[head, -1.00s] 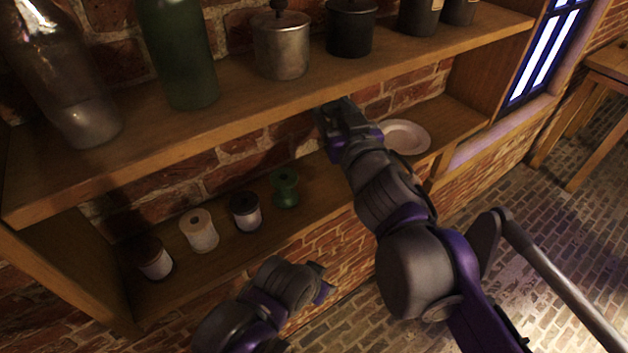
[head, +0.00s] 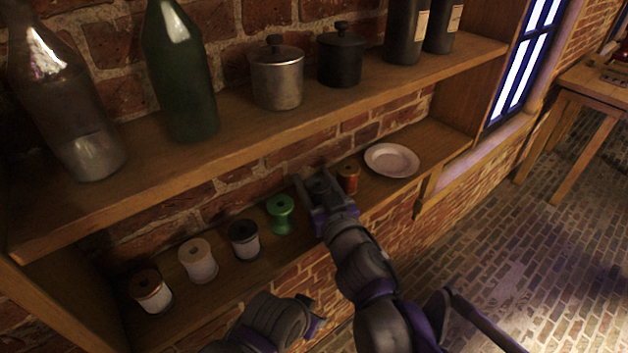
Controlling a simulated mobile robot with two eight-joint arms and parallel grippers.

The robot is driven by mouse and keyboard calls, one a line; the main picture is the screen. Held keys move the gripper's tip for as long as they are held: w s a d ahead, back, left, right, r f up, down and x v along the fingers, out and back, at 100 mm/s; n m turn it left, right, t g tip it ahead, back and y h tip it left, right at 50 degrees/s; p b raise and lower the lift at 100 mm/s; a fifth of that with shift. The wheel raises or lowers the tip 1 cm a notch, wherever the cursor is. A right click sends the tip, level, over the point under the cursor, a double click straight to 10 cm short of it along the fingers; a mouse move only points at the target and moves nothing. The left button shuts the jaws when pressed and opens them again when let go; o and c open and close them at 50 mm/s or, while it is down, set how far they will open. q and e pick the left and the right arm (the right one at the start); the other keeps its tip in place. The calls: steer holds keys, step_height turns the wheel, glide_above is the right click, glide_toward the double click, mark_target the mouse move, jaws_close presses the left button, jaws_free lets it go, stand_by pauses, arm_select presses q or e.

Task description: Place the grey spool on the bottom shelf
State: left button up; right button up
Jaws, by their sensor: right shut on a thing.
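My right gripper (head: 316,182) is at the bottom shelf (head: 222,283), between a green spool (head: 281,214) and an orange-brown spool (head: 348,177). It is shut on the grey spool, which is mostly hidden by the fingers and hard to make out. I cannot tell whether the spool touches the shelf board. My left gripper (head: 312,318) is low in front of the shelf, its fingers mostly hidden behind its own wrist.
On the bottom shelf stand a black-topped spool (head: 244,240), a cream spool (head: 198,261), a brown-topped spool (head: 151,292) and a white plate (head: 392,160). The upper shelf (head: 235,122) holds bottles and two lidded pots (head: 277,78) above my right gripper.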

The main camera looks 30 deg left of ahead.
steer(key=shift+f, duration=0.3)
steer(key=o, duration=1.3)
steer(key=shift+r, duration=0.1)
arm_select(q)
steer(key=shift+s+f, duration=0.1)
steer(key=shift+f, duration=0.1)
steer(key=shift+r, duration=0.1)
arm_select(e)
steer(key=shift+r, duration=0.1)
steer(key=shift+s+d+r, duration=0.1)
steer(key=shift+s, duration=0.05)
arm_select(q)
steer(key=shift+s+f+b, duration=0.25)
steer(key=shift+f+b, duration=0.25)
steer(key=shift+f, duration=0.15)
steer(key=shift+s+f+b, duration=0.25)
steer(key=shift+f+b, duration=0.2)
steer(key=shift+f, duration=0.2)
arm_select(e)
steer(key=shift+v, duration=5.85)
